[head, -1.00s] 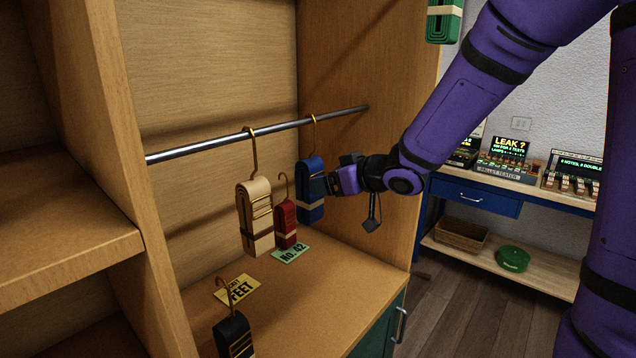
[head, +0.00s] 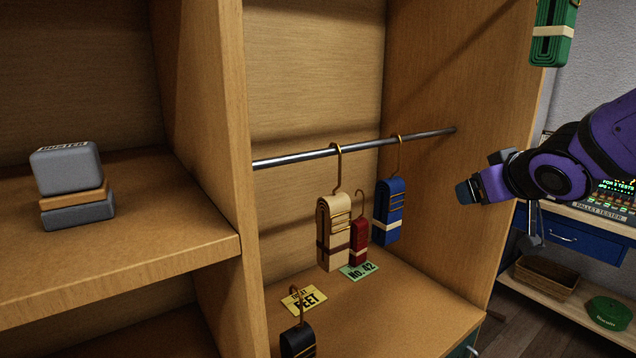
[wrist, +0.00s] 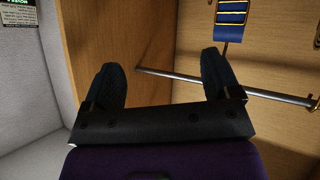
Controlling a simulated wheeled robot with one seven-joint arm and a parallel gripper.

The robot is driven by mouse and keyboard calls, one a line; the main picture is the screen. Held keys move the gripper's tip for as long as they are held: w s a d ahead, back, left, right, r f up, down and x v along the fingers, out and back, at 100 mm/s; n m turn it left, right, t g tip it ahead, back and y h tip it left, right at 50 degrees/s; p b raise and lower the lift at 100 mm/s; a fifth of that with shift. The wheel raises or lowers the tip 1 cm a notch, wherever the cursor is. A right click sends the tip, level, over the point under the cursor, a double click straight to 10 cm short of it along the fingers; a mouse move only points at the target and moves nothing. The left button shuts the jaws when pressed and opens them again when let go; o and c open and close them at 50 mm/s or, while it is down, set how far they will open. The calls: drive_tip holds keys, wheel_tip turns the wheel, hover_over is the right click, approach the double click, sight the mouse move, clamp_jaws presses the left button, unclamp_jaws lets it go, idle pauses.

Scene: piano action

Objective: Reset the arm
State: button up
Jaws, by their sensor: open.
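A cream bundle (head: 334,235) also hangs on the rail. A red bundle (head: 359,243) stands behind it near a green card (head: 358,272). A black bundle (head: 298,341) is at the front. A grey duster block (head: 65,168) sits on the left shelf. A green bundle (head: 553,35) hangs upper right.

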drive_tip(key=s+m+g, duration=0.3)
drive_tip(key=s+g, duration=0.3)
drive_tip(key=s, duration=1.6)
drive_tip(key=shift+r, duration=0.35)
idle(0.9)
